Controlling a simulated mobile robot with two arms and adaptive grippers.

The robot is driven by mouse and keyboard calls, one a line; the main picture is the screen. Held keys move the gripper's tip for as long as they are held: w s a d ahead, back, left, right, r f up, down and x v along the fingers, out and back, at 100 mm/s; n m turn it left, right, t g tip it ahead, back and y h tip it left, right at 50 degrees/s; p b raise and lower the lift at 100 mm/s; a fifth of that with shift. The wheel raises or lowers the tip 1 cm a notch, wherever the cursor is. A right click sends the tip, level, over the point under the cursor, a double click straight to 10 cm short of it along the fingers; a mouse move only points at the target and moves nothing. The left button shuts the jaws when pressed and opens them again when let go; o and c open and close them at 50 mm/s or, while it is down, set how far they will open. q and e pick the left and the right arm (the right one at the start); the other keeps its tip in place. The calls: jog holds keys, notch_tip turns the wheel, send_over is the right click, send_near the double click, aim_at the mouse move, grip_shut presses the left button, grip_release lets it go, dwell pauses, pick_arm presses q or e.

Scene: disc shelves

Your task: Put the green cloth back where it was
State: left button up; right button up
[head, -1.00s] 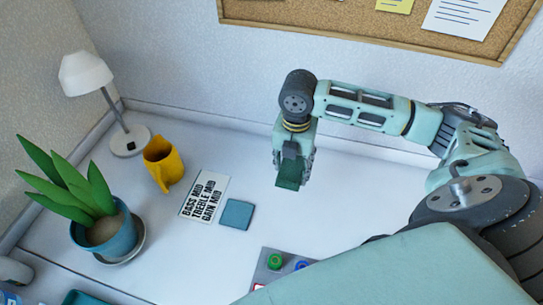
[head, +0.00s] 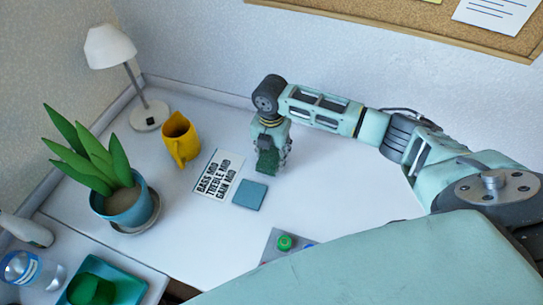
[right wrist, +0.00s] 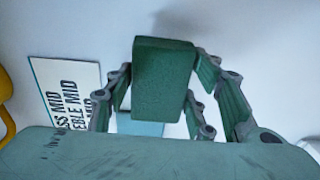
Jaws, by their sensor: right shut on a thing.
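My right gripper (head: 268,168) is shut on the green cloth (head: 266,161), a dark green, thick block-like piece. It points down above the white desk, just behind and right of a flat teal square (head: 250,195). In the right wrist view the cloth (right wrist: 163,80) sits upright between the two fingers (right wrist: 165,95). The teal square (right wrist: 140,126) shows partly behind it, and the lettered card (right wrist: 62,92) lies to the left. My left gripper is not in view.
A lettered card (head: 217,175) lies left of the teal square. A yellow mug (head: 178,140), lamp (head: 149,116) and potted plant (head: 128,207) stand further left. A panel with a green button (head: 284,242) is at front. A teal tray (head: 130,290) holds a green object. Desk right of the gripper is clear.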

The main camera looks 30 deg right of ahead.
aim_at(271, 153)
jog(key=shift+f, duration=1)
jog(key=shift+f, duration=0.2)
jog(key=o, duration=1.2)
jog(key=shift+r, duration=0.1)
notch_tip(271, 153, up, 12)
jog(key=shift+r, duration=0.15)
